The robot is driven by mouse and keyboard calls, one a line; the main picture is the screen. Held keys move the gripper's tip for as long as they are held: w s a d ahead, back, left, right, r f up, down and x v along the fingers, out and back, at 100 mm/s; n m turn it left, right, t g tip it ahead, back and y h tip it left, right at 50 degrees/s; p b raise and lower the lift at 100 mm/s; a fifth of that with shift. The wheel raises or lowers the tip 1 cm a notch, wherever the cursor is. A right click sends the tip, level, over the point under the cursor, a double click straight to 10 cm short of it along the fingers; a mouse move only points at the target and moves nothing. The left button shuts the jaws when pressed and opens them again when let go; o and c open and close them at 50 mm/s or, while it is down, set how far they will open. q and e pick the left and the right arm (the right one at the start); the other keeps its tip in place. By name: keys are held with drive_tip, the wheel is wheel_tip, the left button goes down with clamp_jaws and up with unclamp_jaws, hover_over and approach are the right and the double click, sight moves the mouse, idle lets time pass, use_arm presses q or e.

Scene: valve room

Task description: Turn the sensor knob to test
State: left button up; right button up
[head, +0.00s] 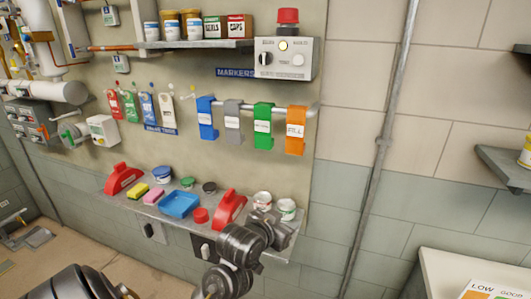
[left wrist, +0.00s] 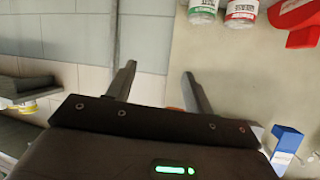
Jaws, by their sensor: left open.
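A pale control box (head: 287,66) hangs at the upper right of the wall panel. It carries a black knob (head: 264,58) on its left, a lit yellow lamp (head: 283,45), a round pale button (head: 298,60) and a red beacon (head: 288,16) on top. The lettering by the knob is too small to read. My left gripper (head: 270,222) is well below the box, in front of the lower shelf's right end. In the left wrist view its two fingers (left wrist: 158,68) are apart with nothing between them. My right gripper is not in view.
Blue, grey, green and orange tags (head: 250,127) hang from a rail below the box. The lower shelf (head: 150,207) holds red holders, a blue tray (head: 179,204) and cans. A vertical pipe (head: 378,150) runs right of the panel.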

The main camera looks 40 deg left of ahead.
use_arm(q)
drive_tip(key=w+a+r+n+t+y, duration=0.1)
drive_tip(key=w+a+r+t, duration=0.15)
drive_tip(key=r, duration=0.75)
drive_tip(key=w+a+r+n+t+y, duration=0.1)
drive_tip(key=a+r+n+t+y, duration=0.15)
drive_tip(key=r, duration=0.75)
drive_tip(key=n+t+y, duration=0.2)
drive_tip(key=n+y, duration=0.2)
approach(265, 62)
drive_tip(key=b+x, duration=0.7)
drive_tip(key=x, duration=0.1)
drive_tip(key=shift+b, duration=0.35)
drive_tip(key=shift+w+a+r, duration=0.15)
drive_tip(key=shift+w+a, duration=0.15)
drive_tip(key=shift+w, duration=0.3)
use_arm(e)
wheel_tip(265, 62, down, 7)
use_arm(q)
drive_tip(key=shift+d, duration=0.1)
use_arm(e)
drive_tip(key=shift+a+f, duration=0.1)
